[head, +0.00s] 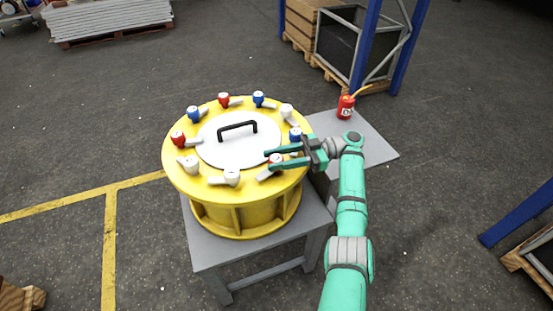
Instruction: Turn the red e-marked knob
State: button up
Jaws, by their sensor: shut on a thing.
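A yellow round flange (178,172) stands on a grey table, with a ring of red, white and blue knobs around a pale centre plate (225,153) with a black handle (237,128). My gripper (268,160) reaches in from the right over the flange's front right edge. Its two green fingers are shut on a red knob (276,159), one on each side of it. The knob's grey lever (265,175) points to the lower left. Two other red knobs sit at the left (178,138) and at the back (224,99). The letters on the knobs are too small to read.
A blue knob (295,134) sits close behind my gripper, and a white knob (232,177) is to its left. A red can (345,107) stands on a grey surface (375,150) at the right. Blue rack posts (367,45) rise at the back right.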

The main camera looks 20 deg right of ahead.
jog(key=shift+a+f+g, duration=0.15)
jog(key=shift+a+g, duration=0.05)
jog(key=shift+g, duration=0.1)
dwell(0.4)
jog(key=o, duration=1)
jog(key=shift+o, duration=0.2)
jog(key=shift+d, duration=0.1)
jog(key=shift+w, duration=0.15)
